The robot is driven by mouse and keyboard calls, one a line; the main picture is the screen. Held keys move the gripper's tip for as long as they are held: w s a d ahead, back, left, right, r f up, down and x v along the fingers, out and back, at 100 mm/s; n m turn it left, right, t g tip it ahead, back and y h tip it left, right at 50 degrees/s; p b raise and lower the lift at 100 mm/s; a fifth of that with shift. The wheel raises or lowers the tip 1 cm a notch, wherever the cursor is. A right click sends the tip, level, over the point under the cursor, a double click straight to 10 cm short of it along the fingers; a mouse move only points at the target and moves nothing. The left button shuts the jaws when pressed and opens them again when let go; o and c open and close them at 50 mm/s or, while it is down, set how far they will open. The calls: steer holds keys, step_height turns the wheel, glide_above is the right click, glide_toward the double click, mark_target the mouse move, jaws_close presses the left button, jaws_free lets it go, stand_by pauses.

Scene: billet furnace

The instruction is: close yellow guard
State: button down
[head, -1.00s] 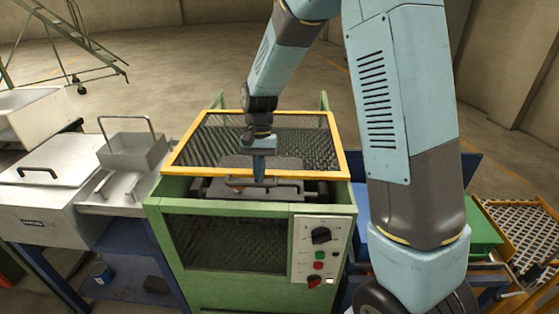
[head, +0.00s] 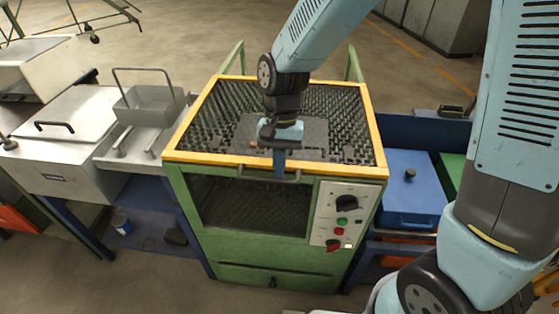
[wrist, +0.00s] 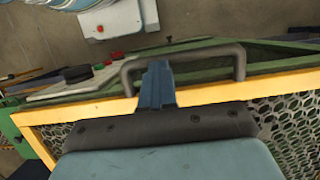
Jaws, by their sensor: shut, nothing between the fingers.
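The yellow guard (head: 270,163) is a yellow frame with dark mesh on top of the green furnace cabinet (head: 262,250). It lies down, its front bar along the cabinet's front top edge with no clear gap in the head view. A grey bar handle (head: 250,176) sticks out from the front bar. My gripper (head: 279,170) is shut and points down at the front bar, by the handle. In the wrist view, my gripper's blue fingers (wrist: 157,82) overlap the yellow front bar (wrist: 205,93), inside the span of the handle (wrist: 238,62). Whether they touch it cannot be told.
A control panel (head: 342,215) with a black knob and coloured buttons is on the cabinet's right front. A white chest (head: 55,150) and a grey basket (head: 148,106) stand at left. A blue box (head: 408,185) stands at right. Open floor lies behind.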

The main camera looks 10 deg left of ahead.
steer(key=shift+s+d+f, duration=0.1)
steer(key=shift+s+d, duration=0.05)
steer(key=shift+d, duration=0.05)
steer(key=v, duration=1)
steer(key=w+d+r+t, duration=0.2)
steer(key=d+r, duration=0.2)
steer(key=d, duration=0.3)
steer(key=s+d+r+t, duration=0.3)
steer(key=d+r, duration=0.1)
steer(key=d, duration=0.7)
steer(key=s+d+r+t, duration=0.4)
steer(key=d+r, duration=0.1)
steer(key=d, duration=0.6)
steer(key=c, duration=1.8)
jaws_free()
steer(key=shift+r, duration=0.1)
